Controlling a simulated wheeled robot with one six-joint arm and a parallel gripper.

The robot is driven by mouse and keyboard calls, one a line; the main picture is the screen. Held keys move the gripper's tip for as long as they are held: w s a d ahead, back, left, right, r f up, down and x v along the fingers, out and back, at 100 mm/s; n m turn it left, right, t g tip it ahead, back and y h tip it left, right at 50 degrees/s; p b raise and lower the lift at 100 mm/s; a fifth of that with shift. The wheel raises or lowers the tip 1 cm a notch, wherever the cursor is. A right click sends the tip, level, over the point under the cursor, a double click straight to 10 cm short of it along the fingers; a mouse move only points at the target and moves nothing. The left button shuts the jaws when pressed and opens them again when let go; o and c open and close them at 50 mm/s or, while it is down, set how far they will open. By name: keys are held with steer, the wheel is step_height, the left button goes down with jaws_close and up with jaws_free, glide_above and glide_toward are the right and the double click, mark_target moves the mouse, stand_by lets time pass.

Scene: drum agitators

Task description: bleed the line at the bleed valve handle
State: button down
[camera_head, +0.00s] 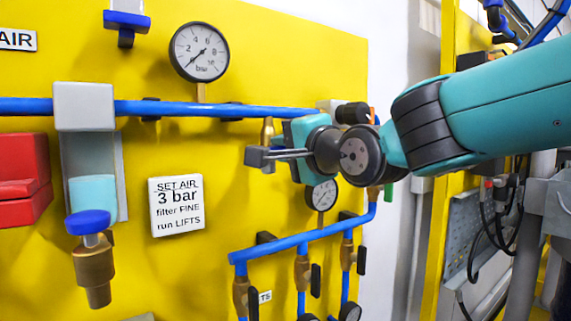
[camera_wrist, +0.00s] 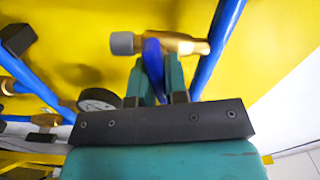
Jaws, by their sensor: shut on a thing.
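The bleed valve shows in the wrist view as a brass body (camera_wrist: 180,43) with a grey end cap (camera_wrist: 122,43). Its blue handle (camera_wrist: 152,58) stands between the two teal fingers of my gripper (camera_wrist: 155,80). My gripper is shut on this handle, and the fingers hide its lower part. In the head view my gripper (camera_head: 262,156) is at the yellow panel, just under the blue pipe and right of the white notice. A brass fitting (camera_head: 267,130) shows just above the fingers there; the handle is mostly hidden by my gripper.
A large gauge (camera_head: 199,52) is above the blue pipe (camera_head: 200,109); a smaller gauge (camera_head: 322,194) is just below my gripper. A lower blue manifold (camera_head: 300,241) carries several brass valves. The notice (camera_head: 176,205) reads "SET AIR 3 bar, filter FINE, run LIFTS". A filter unit (camera_head: 93,190) hangs left.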

steer(key=shift+f+m+b, duration=0.2)
steer(key=shift+m+b, duration=0.7)
steer(key=shift+m, duration=0.3)
steer(key=c, duration=1.1)
jaws_free()
steer(key=shift+r, duration=0.1)
steer(key=shift+c, duration=0.2)
steer(key=shift+d, duration=0.1)
